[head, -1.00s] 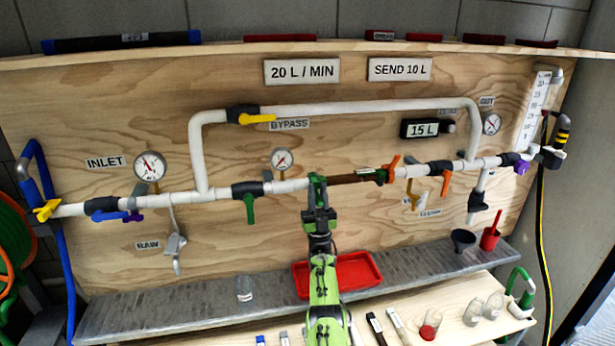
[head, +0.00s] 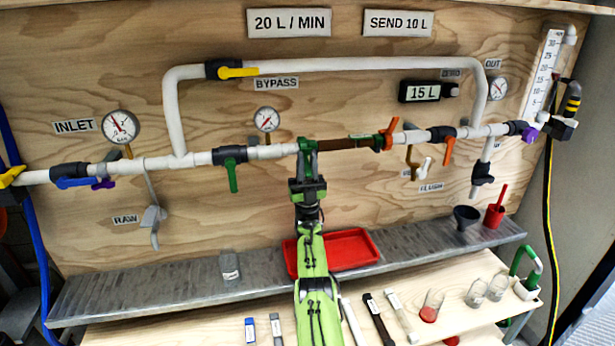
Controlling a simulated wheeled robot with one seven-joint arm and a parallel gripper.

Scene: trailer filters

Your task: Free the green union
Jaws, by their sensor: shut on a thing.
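A brown filter housing (head: 345,143) sits in line in the white pipe on the wooden panel. At its left end is a green union (head: 307,145), mostly covered by my gripper. My gripper (head: 308,153) reaches up from below and is shut on that union. The exact contact of the fingers is hidden.
A green-handled valve (head: 232,170) hangs just left of my gripper. A red tray (head: 345,250) is below on the metal shelf (head: 150,286). A bypass pipe (head: 350,65) runs above. Several tools and jars lie on the front table (head: 440,305).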

